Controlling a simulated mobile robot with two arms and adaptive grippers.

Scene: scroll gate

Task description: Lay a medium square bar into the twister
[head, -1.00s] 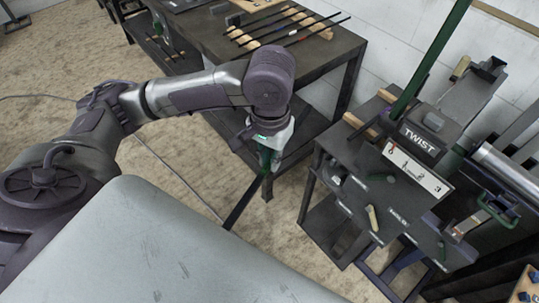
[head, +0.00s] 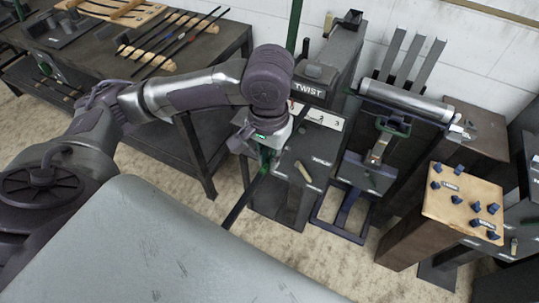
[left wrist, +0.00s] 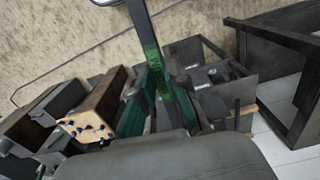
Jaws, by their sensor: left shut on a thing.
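My left gripper (head: 264,160) is shut on a long dark square bar (head: 238,207) and holds it up in the air, tilted. The bar's lower end points down and left in the head view. The bar (left wrist: 138,18) also crosses the left wrist view, with the green gripper fingers (left wrist: 155,72) around it. The twister (head: 342,62), a dark machine with a TWIST plate and a white numbered scale, stands just behind and right of the gripper. My arm hides part of it. I cannot tell the bar's size class. My right gripper is not in view.
A dark table (head: 215,62) with several bars on wooden rests stands at the left. Right of the twister are a bench with a metal roller (head: 405,102) and a wooden-topped block (head: 462,200) with blue knobs. Bare floor (head: 180,190) lies below the gripper.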

